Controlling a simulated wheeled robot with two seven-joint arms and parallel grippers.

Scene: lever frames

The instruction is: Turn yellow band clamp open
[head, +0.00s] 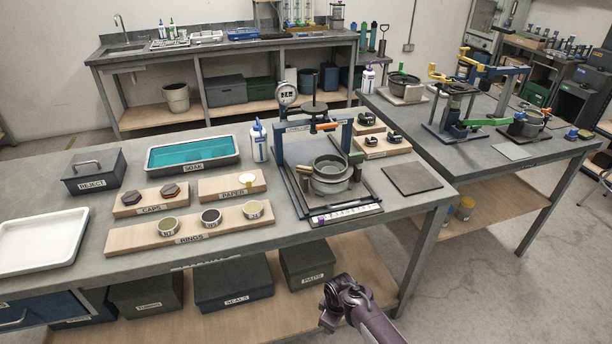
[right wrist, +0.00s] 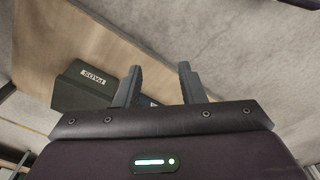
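On the right-hand bench in the head view, a blue lever frame (head: 458,105) carries a yellow arm (head: 437,74) and a green handle (head: 486,121). My left gripper is out of view.
The near bench holds another frame (head: 292,140) with orange and green handles around a dark pot (head: 331,176). A teal soak tray (head: 192,152), ring board (head: 130,238) and white tray (head: 40,240) lie left. Open floor (head: 490,270) lies right; bins (head: 232,286) stand below.

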